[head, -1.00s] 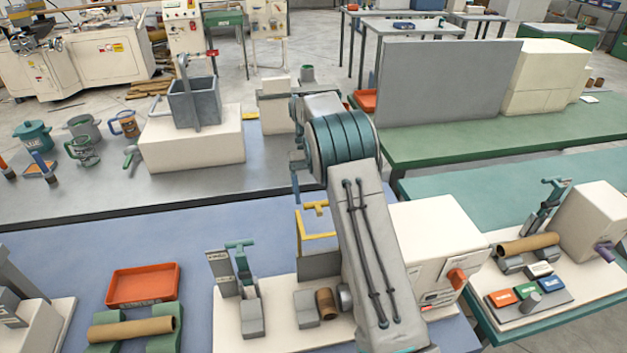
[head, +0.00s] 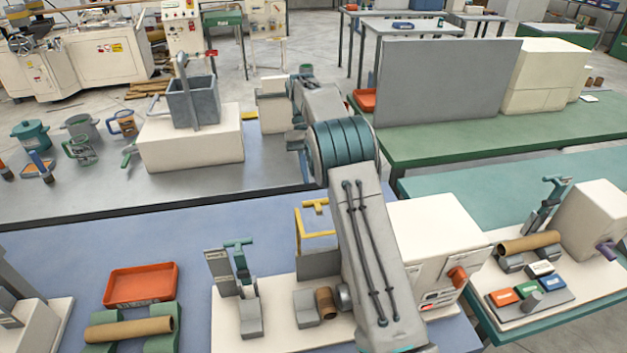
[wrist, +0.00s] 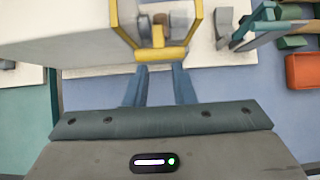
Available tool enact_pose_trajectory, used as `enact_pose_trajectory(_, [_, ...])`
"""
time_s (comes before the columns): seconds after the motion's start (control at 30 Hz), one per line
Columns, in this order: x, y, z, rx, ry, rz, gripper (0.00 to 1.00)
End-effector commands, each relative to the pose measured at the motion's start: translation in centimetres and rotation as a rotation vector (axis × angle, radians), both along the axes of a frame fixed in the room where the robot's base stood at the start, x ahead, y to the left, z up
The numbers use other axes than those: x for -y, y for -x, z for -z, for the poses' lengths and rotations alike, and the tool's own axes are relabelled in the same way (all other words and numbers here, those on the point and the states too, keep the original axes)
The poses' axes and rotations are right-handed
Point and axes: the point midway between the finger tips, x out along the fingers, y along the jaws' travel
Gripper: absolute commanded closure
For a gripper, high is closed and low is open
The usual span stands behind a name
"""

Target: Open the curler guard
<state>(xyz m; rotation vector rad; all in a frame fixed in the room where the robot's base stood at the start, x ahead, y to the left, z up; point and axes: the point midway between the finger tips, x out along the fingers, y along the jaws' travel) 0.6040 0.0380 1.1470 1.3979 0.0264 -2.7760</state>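The curler guard is a yellow frame (head: 299,235) with a T-shaped handle (head: 316,208), standing at the left of the white winder housing (head: 428,245). In the wrist view the yellow guard (wrist: 160,54) is at the top centre, its thick handle bar just beyond my fingertips. My gripper (wrist: 159,70) is open, with two blue fingers apart and nothing between them. It appears apart from the bar, though the exact distance is hard to tell. In the head view my arm covers part of the winder, and only a blue finger of my gripper (head: 305,168) shows.
A teal clamp stand (head: 240,262) and a brown tube piece (head: 325,302) are on the winder's base. An orange tray (head: 142,286) and a brown tube on green cradles (head: 130,329) lie left on the blue table. A second bench with a similar machine (head: 595,220) is right.

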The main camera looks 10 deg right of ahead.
Motion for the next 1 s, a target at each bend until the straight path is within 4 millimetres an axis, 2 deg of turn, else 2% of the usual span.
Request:
enact_pose_trajectory(0.03, [0.1, 0.1, 0.1, 0.032, -0.002, 0.002, 0.91])
enact_pose_trajectory(0.07, [0.2, 0.0, 0.1, 0.057, -0.004, 0.003, 1.00])
enact_pose_trajectory(0.6, [0.6, 0.7, -1.9, 0.674, -0.027, 0.005, 1.00])
enact_pose_trajectory(0.87, [0.5, 1.2, -2.8, 0.821, -0.031, -0.002, 1.00])
enact_pose_trajectory(1.0, [0.5, 1.0, -2.3, 0.831, -0.032, -0.002, 1.00])
